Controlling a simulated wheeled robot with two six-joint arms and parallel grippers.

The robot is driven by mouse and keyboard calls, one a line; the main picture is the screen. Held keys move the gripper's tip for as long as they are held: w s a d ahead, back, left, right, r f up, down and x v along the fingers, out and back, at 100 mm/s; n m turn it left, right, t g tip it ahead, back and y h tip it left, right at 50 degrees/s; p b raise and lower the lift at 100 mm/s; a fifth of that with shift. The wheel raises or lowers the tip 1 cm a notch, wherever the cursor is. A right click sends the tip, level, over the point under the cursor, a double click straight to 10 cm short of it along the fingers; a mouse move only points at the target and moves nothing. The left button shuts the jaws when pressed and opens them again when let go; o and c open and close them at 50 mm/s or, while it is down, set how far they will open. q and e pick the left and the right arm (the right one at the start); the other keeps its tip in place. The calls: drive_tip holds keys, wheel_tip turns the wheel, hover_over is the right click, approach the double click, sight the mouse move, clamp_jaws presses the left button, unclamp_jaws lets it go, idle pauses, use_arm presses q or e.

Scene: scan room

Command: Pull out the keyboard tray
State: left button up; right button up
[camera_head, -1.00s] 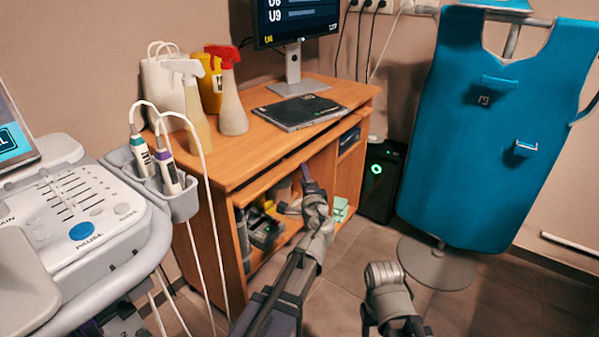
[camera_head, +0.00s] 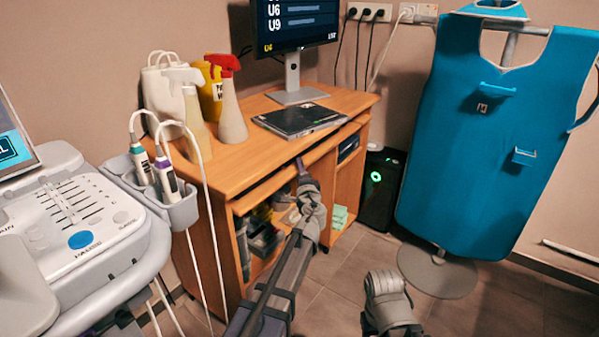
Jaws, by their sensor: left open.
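The keyboard tray (camera_head: 325,148) is a thin wooden board under the top of the wooden desk (camera_head: 258,150). Its front edge runs slantwise just below the desktop, and its surface is mostly hidden. My left gripper (camera_head: 300,164) is at the tray's front edge, near the middle of its length. It is open; the fingers are small and dark, and I cannot tell whether they touch the tray. My right arm shows only as a grey link at the bottom, with its gripper out of view.
Spray bottles (camera_head: 231,115), a monitor (camera_head: 294,25) and a black flat item (camera_head: 300,119) stand on the desk. An ultrasound console (camera_head: 85,245) is close on the left. A blue apron on a stand (camera_head: 490,130) and a black computer (camera_head: 381,185) are right.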

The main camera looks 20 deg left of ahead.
use_arm(q)
clamp_jaws()
idle(0.3)
idle(1.1)
